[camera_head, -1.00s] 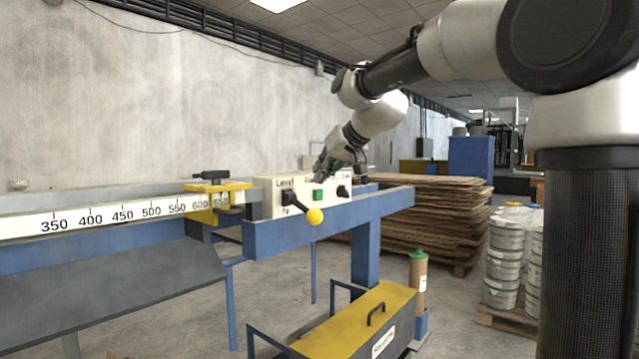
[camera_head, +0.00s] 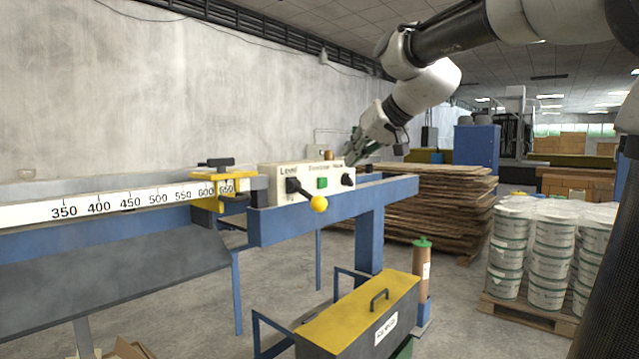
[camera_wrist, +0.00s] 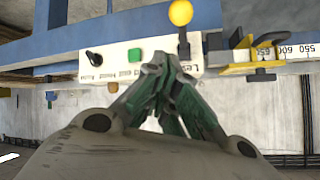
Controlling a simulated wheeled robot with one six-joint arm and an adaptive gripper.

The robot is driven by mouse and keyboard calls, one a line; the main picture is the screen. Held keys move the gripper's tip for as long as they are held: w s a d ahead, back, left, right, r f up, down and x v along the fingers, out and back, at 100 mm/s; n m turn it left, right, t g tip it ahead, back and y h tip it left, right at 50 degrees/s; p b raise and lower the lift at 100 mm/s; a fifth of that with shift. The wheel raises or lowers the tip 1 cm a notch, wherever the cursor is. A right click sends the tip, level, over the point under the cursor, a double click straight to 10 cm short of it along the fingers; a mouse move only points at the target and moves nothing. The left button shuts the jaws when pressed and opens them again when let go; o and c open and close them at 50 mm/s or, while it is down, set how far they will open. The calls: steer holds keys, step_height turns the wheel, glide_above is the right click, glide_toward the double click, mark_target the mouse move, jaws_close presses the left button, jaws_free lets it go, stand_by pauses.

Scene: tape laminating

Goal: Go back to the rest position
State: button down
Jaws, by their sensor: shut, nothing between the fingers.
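My gripper (camera_head: 354,153) is shut and empty. In the head view it is just above and behind the right end of the white control panel (camera_head: 268,181). The panel carries a lever with a yellow knob (camera_head: 318,204), a green button (camera_head: 322,183) and a black rotary knob (camera_head: 347,179). In the wrist view the dark green fingers (camera_wrist: 163,72) are closed together in front of the panel, which shows the green button (camera_wrist: 134,55) and the yellow knob (camera_wrist: 181,12). The fingertips look apart from the controls, though the exact gap is hard to tell.
The blue machine frame (camera_head: 290,224) runs along a white ruler (camera_head: 130,200) with a yellow clamp (camera_head: 208,203). A yellow-topped box (camera_head: 350,318) stands on the floor below. Stacked boards (camera_head: 430,205) and white buckets (camera_head: 548,250) are at right.

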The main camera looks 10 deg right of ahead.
steer(key=s+d+f+g+h, duration=0.2)
steer(key=s+d+f, duration=0.3)
steer(key=s+f, duration=0.6)
steer(key=s+d+f+m+g+h, duration=0.1)
steer(key=s+d+f, duration=0.4)
steer(key=s+f, duration=0.6)
steer(key=s+g+h, duration=0.1)
steer(key=s+g, duration=0.1)
steer(key=s, duration=0.4)
steer(key=shift+f+g, duration=0.3)
steer(key=shift+f, duration=0.05)
steer(key=shift+s, duration=0.1)
